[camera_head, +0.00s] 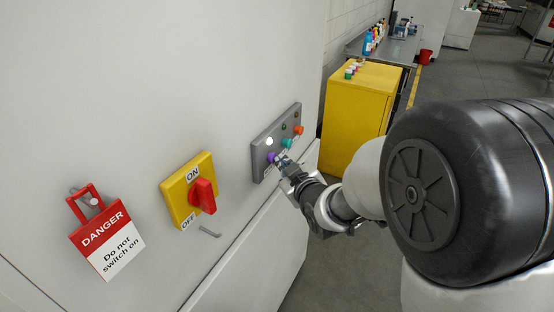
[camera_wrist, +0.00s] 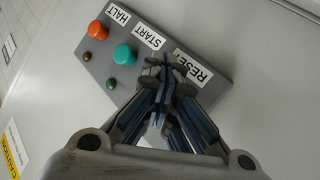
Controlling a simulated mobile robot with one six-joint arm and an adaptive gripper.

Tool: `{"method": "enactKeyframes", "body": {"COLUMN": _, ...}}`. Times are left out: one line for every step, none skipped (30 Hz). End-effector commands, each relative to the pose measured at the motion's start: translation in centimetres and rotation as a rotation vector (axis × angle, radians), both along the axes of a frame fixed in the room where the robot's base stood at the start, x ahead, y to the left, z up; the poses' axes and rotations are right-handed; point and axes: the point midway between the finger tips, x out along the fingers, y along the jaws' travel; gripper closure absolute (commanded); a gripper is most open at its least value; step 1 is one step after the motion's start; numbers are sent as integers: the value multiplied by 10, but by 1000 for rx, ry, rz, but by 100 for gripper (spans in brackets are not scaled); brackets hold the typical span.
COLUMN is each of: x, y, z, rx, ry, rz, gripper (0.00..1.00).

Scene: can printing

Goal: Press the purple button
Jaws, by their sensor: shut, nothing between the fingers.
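The purple button (camera_head: 272,157) sits at the near lower end of a grey control panel (camera_head: 262,165) on the white machine wall. My gripper (camera_head: 282,160) is shut and empty, with its fingertips right beside the purple button at the panel. I cannot tell whether they touch it. In the wrist view my shut fingertips (camera_wrist: 160,72) are over the panel by the RESET label (camera_wrist: 192,68), and the purple button is hidden behind them. The teal button (camera_head: 287,143) and the orange button (camera_head: 299,130) are farther along the panel.
A white lamp (camera_head: 269,141) glows on the panel. A yellow ON/OFF switch (camera_head: 178,189) with a red handle and a red-and-white danger tag (camera_head: 106,240) are on the wall to the left. A yellow cabinet (camera_head: 355,115) stands beyond the panel.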

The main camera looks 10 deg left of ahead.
Motion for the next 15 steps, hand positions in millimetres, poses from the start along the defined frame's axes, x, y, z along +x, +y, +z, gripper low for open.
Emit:
{"method": "enactKeyframes", "body": {"x": -1, "y": -3, "z": 0, "rx": 0, "ry": -2, "rz": 0, "gripper": 100}}
{"method": "enactKeyframes", "body": {"x": -1, "y": -4, "z": 0, "rx": 0, "ry": -1, "rz": 0, "gripper": 100}}
{"method": "enactKeyframes", "body": {"x": -2, "y": -7, "z": 1, "rx": 0, "ry": -2, "rz": -1, "gripper": 100}}
{"method": "enactKeyframes", "body": {"x": -3, "y": -9, "z": 1, "rx": 0, "ry": -2, "rz": -1, "gripper": 100}}
{"method": "enactKeyframes", "body": {"x": -3, "y": -11, "z": 1, "rx": 0, "ry": -2, "rz": -2, "gripper": 100}}
{"method": "enactKeyframes", "body": {"x": -4, "y": -13, "z": 0, "rx": 0, "ry": -2, "rz": -1, "gripper": 100}}
{"method": "enactKeyframes", "body": {"x": -5, "y": -14, "z": 0, "rx": 0, "ry": -2, "rz": 0, "gripper": 100}}
{"method": "enactKeyframes", "body": {"x": -6, "y": -16, "z": 0, "rx": 0, "ry": -2, "rz": 0, "gripper": 100}}
{"method": "enactKeyframes", "body": {"x": -6, "y": -17, "z": 0, "rx": 0, "ry": -1, "rz": -1, "gripper": 100}}
{"method": "enactKeyframes", "body": {"x": -7, "y": -18, "z": 0, "rx": 0, "ry": -1, "rz": -1, "gripper": 100}}
{"method": "enactKeyframes", "body": {"x": -7, "y": -19, "z": 0, "rx": 0, "ry": -1, "rz": 0, "gripper": 100}}
{"method": "enactKeyframes", "body": {"x": -7, "y": -19, "z": 0, "rx": 0, "ry": -1, "rz": 0, "gripper": 100}}
{"method": "enactKeyframes", "body": {"x": -7, "y": -19, "z": 0, "rx": 0, "ry": -1, "rz": 0, "gripper": 100}}
{"method": "enactKeyframes", "body": {"x": -7, "y": -19, "z": 0, "rx": 1, "ry": -1, "rz": 0, "gripper": 100}}
{"method": "enactKeyframes", "body": {"x": -7, "y": -19, "z": 0, "rx": 1, "ry": -1, "rz": 0, "gripper": 100}}
